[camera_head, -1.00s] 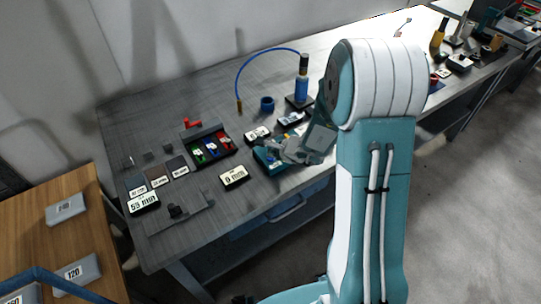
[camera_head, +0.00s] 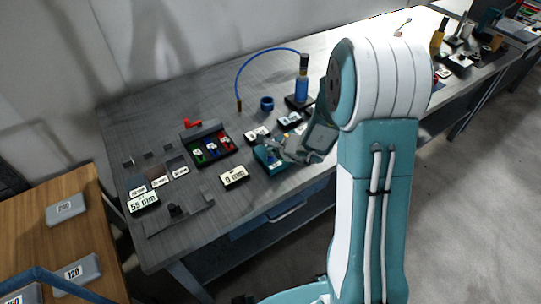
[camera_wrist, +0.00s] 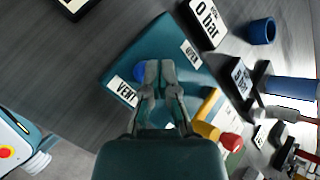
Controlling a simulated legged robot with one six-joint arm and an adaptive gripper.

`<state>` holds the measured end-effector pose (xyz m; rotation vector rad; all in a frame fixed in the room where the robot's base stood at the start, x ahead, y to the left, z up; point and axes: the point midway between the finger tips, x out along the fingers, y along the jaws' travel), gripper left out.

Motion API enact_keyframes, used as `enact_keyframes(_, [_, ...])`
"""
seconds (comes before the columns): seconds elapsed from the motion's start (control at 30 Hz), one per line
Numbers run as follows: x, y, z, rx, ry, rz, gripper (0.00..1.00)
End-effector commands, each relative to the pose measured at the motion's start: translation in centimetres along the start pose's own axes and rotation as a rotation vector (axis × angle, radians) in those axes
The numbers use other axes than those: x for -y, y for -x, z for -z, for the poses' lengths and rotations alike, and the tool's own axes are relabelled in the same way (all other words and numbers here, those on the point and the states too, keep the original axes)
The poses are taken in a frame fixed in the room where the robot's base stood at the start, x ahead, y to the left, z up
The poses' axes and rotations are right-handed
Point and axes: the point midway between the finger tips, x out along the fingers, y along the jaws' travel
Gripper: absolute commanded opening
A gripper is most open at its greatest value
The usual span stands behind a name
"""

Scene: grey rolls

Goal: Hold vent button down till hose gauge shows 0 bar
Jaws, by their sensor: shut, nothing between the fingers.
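A teal box (camera_wrist: 128,55) labelled VENT (camera_wrist: 125,91) lies under my gripper (camera_wrist: 160,68) in the wrist view. The gripper is shut and empty, over the box. The blue button (camera_wrist: 140,70) shows beside the left fingertip, partly hidden by it; I cannot tell whether they touch. A gauge display (camera_wrist: 208,22) beyond the box reads 0 bar. In the head view the teal box (camera_head: 266,158) sits near the bench's front edge, with my gripper (camera_head: 279,152) at it. The gauge display (camera_head: 257,134) is too small to read there.
A second display (camera_wrist: 240,78) and a blue cup (camera_wrist: 262,31) stand beyond the box. A blue bottle (camera_head: 302,88), a hose (camera_head: 262,56) and a tray of coloured parts (camera_head: 211,150) are on the bench. The bench's back left is clear.

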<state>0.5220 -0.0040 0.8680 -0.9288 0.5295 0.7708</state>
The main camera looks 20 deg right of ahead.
Motion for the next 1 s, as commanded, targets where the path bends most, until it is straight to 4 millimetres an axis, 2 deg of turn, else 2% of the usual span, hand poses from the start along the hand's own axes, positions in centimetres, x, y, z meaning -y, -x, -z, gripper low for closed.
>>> enact_keyframes(0.2, [0.6,0.8,-0.6,0.0,0.001,0.001,0.0])
enact_keyframes(0.57, [0.7,1.0,-0.8,0.001,0.0,0.001,0.0])
enact_keyframes(1.0, [2.6,3.6,-2.6,0.002,0.002,0.002,0.0])
